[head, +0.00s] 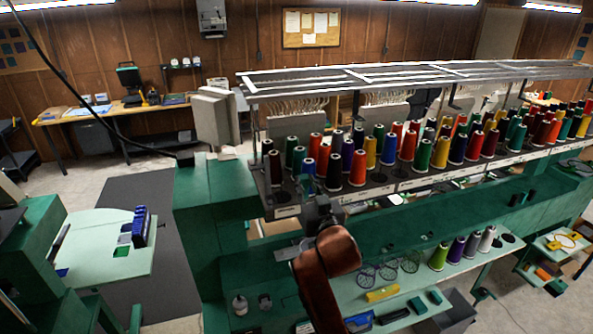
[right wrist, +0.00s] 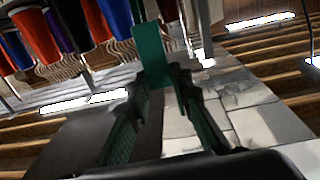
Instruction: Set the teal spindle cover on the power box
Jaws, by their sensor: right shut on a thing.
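My right gripper (head: 318,207) is in front of the left end of the thread rack, with its copper-coloured arm below it. In the right wrist view my right gripper (right wrist: 162,82) is shut on a teal piece, the teal spindle cover (right wrist: 149,50), which stands out past the fingertips. A pale grey box (head: 213,118), which looks like the power box, stands at the machine's left end, left of and beyond the gripper. The cover is apart from it. My left gripper is not in view.
Several coloured thread cones (head: 333,172) stand along the rack beside my right gripper, under a metal overhead frame (head: 400,72). A green cabinet (head: 205,185) is at the left end. A lower shelf (head: 455,270) holds more cones. Grey floor is open at left.

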